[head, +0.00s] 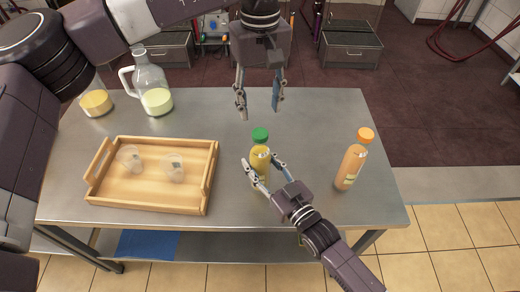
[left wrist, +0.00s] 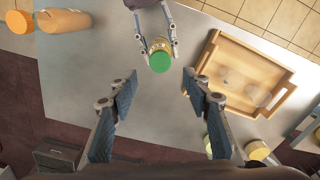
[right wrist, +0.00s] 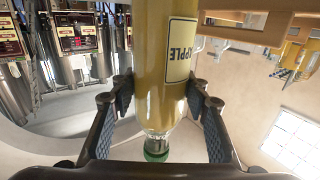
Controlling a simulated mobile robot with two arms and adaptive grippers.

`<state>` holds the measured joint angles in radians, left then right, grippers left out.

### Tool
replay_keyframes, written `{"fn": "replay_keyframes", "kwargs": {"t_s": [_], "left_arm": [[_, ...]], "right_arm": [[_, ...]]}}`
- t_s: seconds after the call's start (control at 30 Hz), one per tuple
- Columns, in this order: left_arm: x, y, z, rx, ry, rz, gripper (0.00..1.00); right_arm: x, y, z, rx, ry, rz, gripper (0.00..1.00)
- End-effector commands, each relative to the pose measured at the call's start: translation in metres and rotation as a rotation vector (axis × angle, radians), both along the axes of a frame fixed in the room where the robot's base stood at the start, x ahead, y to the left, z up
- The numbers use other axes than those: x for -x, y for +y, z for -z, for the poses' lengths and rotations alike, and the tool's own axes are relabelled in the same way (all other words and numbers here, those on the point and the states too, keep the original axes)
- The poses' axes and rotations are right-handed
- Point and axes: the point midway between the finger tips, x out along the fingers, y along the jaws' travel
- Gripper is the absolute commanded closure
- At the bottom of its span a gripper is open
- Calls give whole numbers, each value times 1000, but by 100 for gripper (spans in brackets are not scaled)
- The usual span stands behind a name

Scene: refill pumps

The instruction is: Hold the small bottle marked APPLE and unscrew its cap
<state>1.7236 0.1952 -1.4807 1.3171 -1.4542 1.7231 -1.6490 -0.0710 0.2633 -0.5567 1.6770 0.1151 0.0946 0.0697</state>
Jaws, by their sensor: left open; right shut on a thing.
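The small APPLE bottle (head: 260,158) stands on the steel table, filled with yellow liquid, with a green cap (head: 260,135) on its top. Its APPLE label (right wrist: 181,50) shows in the right wrist view. My right gripper (head: 265,172) is shut on the bottle's body from the front right, below the cap. My left gripper (head: 258,110) is open and empty, pointing down above and behind the bottle. In the left wrist view the green cap (left wrist: 160,62) lies ahead, beyond and between my open left fingers (left wrist: 155,85).
A wooden tray (head: 150,205) with two clear cups stands left of the bottle. A glass jug (head: 150,80) and a container of yellow liquid (head: 96,103) stand at the back left. A larger orange-capped bottle (head: 353,160) stands to the right. The table (head: 325,115) is clear at the back right.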

Motion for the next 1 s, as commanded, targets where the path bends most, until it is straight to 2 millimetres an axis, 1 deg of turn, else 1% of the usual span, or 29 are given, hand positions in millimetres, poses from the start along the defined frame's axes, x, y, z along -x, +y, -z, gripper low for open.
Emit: {"fn": "replay_keyframes", "kwargs": {"t_s": [0.17,0.4,0.5,0.63,0.73,0.87,1.0], "left_arm": [[0,0,0,-1,0,205,55],[0,0,0,0,1,557,55],[0,0,0,0,1,658,55],[0,0,2,0,0,732,55],[0,0,9,0,2,750,55],[1,0,27,0,3,751,55],[1,0,49,0,3,749,55]], "right_arm": [[0,0,0,1,-1,0,100],[0,0,0,1,-1,0,100],[0,0,0,1,-1,0,100],[0,0,0,1,-1,0,100],[0,0,0,1,-1,0,100],[0,0,0,1,-1,0,100],[0,0,0,1,-1,0,100]]}}
